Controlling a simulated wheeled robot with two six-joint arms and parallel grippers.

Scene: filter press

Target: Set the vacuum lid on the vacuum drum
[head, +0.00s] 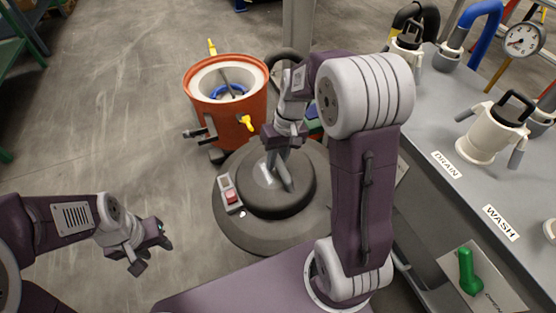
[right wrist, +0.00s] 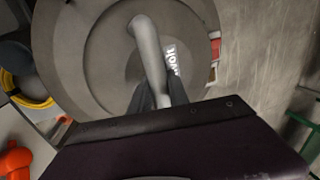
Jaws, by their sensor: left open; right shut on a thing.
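The vacuum lid (head: 235,205) is a dark round disc with a raised hub and a red switch (head: 231,196) on it. My right gripper (head: 280,165) is shut on the lid's grey bar handle, and the lid hangs below it; the right wrist view shows the handle (right wrist: 147,50) between the fingers (right wrist: 155,95). The vacuum drum (head: 240,110) is orange with a pale inner rim and a blue ring inside. It stands on the floor behind the lid, open at the top. My left gripper (head: 150,262) is open and empty at the lower left.
A metal post (head: 298,25) rises behind the drum.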

